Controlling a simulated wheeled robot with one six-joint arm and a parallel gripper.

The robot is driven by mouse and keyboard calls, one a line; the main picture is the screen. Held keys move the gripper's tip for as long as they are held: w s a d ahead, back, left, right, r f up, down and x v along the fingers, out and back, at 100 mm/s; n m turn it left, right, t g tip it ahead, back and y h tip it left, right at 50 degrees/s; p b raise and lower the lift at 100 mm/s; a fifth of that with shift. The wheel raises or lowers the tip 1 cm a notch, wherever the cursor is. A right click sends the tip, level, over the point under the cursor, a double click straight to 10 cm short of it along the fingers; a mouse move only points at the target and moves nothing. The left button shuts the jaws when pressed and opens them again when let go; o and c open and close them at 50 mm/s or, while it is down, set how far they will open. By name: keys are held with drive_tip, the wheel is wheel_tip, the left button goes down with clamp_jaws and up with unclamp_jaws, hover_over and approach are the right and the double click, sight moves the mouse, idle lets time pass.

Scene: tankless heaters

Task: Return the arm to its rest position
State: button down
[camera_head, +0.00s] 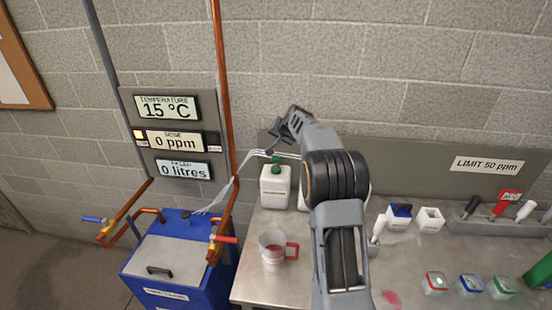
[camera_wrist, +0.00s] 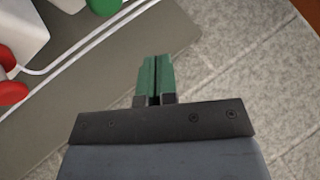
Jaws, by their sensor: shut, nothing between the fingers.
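My gripper (camera_wrist: 153,72) shows in the wrist view with its two green-padded fingers side by side, shut and empty. In the head view my arm is raised over the steel bench, and my gripper (camera_head: 285,125) is at its far end, near the block wall and above a white bottle with a green cap (camera_head: 275,184). In the head view the fingers are dark and small. The gripper appears apart from the bottle and the wall.
A steel bench (camera_head: 258,228) holds a measuring cup with a red handle (camera_head: 272,248), small containers (camera_head: 430,219) and coloured-lid jars (camera_head: 470,285). A blue tank (camera_head: 180,265) stands left, beside copper pipes (camera_head: 222,90) and a display panel (camera_head: 165,108). White cables (camera_head: 236,180) run near the gripper.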

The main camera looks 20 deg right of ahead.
sight(275, 158)
drive_tip(key=s+f, duration=0.1)
drive_tip(key=s+f+g, duration=0.1)
drive_tip(key=f, duration=0.1)
drive_tip(key=s+f+g, duration=0.1)
drive_tip(key=f, duration=0.1)
drive_tip(key=shift+s+a+n, duration=0.15)
drive_tip(key=shift+a+n, duration=0.2)
drive_tip(key=shift+n, duration=0.05)
drive_tip(key=s+a+r+n, duration=0.1)
drive_tip(key=s+a, duration=0.3)
drive_tip(key=s, duration=0.8)
drive_tip(key=s+a+r+n+g, duration=0.1)
drive_tip(key=s+a+n, duration=0.2)
drive_tip(key=s, duration=0.9)
drive_tip(key=s+a+r+n+g+h, duration=0.1)
drive_tip(key=s+a+n, duration=0.2)
drive_tip(key=s+a, duration=0.4)
drive_tip(key=s, duration=0.5)
drive_tip(key=shift+s+r, duration=0.4)
